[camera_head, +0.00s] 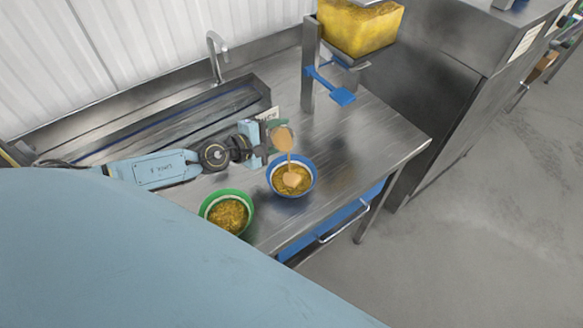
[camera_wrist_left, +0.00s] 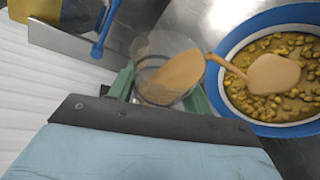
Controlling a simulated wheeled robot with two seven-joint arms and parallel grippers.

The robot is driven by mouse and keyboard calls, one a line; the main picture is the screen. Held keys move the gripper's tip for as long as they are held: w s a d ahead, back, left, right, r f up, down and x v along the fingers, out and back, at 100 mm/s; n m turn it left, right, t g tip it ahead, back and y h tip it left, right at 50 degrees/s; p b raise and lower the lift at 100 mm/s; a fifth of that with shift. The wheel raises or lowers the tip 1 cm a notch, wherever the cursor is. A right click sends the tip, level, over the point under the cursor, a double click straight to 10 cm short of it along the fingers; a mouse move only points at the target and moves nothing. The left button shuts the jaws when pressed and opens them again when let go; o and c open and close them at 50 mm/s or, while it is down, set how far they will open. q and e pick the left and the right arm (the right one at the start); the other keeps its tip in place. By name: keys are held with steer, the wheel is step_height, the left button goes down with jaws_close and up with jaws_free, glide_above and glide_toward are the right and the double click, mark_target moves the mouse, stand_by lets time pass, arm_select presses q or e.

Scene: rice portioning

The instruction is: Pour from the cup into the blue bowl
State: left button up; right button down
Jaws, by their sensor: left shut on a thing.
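The blue bowl (camera_head: 305,165) stands on the steel counter with brownish-yellow grainy food in it. In the left wrist view the blue bowl (camera_wrist_left: 230,35) fills the right side. My left gripper (camera_head: 272,137) is shut on the clear cup (camera_head: 289,127), beside and above the bowl. The cup (camera_wrist_left: 150,47) is tilted toward the bowl, with light-brown contents inside. A stream of this light-brown stuff (camera_wrist_left: 228,67) runs from the cup's mouth and forms a smooth patch (camera_wrist_left: 273,73) on the food. My right gripper is not in view.
A green bowl (camera_head: 209,199) with similar food stands on the counter near the front edge, left of the blue bowl. A dispenser with a yellow-filled hopper (camera_head: 358,30) and a blue lever (camera_head: 341,96) stands behind. A sink (camera_head: 170,127) and faucet (camera_head: 213,50) lie at the back left.

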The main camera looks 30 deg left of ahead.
arm_select(q)
steer(key=shift+d+f+m+t+b, duration=0.1)
steer(key=shift+f+m+t+b, duration=0.2)
steer(key=shift+m+b, duration=0.15)
stand_by(0.7)
steer(key=shift+s+d+r+m+t+y+p, duration=0.35)
steer(key=shift+s+d+m+p, duration=0.25)
steer(key=shift+d+m+p, duration=0.2)
stand_by(0.6)
steer(key=shift+s+d+r+m+t, duration=0.15)
steer(key=shift+r+m+t, duration=0.3)
steer(key=shift+m, duration=0.4)
stand_by(0.9)
